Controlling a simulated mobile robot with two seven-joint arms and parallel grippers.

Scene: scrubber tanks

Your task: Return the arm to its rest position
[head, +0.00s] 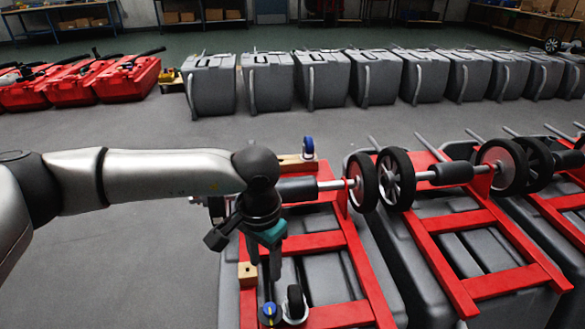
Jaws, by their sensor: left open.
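My left arm comes in from the left, and my left gripper (264,268) points down, open. It is over the near-left grey tank with a red frame (322,242). Nothing shows between its fingers. A small caster with a blue top (269,313) and a dark caster wheel (295,303) are just below it in the picture. I cannot tell whether the gripper touches the frame. My wrist hides part of the frame and the axle behind it. My right gripper is not in view.
More tanks with red frames (482,285) and black wheels (396,178) fill the right foreground. Another blue caster (308,147) stands on a wooden block at the frame's far end. Grey tanks (322,80) line up behind, with red units (128,78) at far left. The floor (130,260) at left is clear.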

